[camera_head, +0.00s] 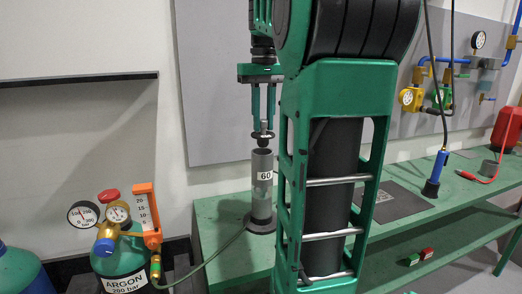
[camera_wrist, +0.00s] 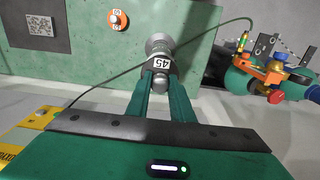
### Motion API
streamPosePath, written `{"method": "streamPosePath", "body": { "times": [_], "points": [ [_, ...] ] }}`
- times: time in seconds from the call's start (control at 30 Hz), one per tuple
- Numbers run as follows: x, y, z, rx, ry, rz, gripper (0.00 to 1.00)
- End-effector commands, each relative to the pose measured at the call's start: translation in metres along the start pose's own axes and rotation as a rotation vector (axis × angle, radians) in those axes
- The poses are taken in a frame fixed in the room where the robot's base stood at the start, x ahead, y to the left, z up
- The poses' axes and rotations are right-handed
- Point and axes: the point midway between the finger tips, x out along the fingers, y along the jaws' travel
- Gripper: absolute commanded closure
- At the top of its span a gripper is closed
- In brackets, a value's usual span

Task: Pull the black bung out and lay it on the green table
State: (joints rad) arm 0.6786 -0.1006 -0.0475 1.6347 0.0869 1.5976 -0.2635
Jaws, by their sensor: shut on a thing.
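My gripper (camera_head: 264,122) hangs upright over a grey tube (camera_head: 262,205) labelled 60, which stands on the green table (camera_head: 222,230). Its fingers are shut on the small metal knob of the black bung (camera_head: 263,141). The bung is in line with the tube's open top and very close to it; I cannot tell whether its lower end is still inside.
A blue-handled tool (camera_head: 436,172), a dark plate (camera_head: 393,203) and a red can (camera_head: 507,128) are on the table at right. My arm hides the middle of the table.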

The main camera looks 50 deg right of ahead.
Motion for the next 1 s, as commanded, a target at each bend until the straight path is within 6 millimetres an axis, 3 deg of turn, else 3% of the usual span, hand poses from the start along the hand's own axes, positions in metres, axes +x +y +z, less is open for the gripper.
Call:
{"method": "streamPosePath", "body": {
  "times": [1.0],
  "points": [
    [-0.027,0.000,0.000,0.001,0.000,0.000,1.00]
  ]
}}
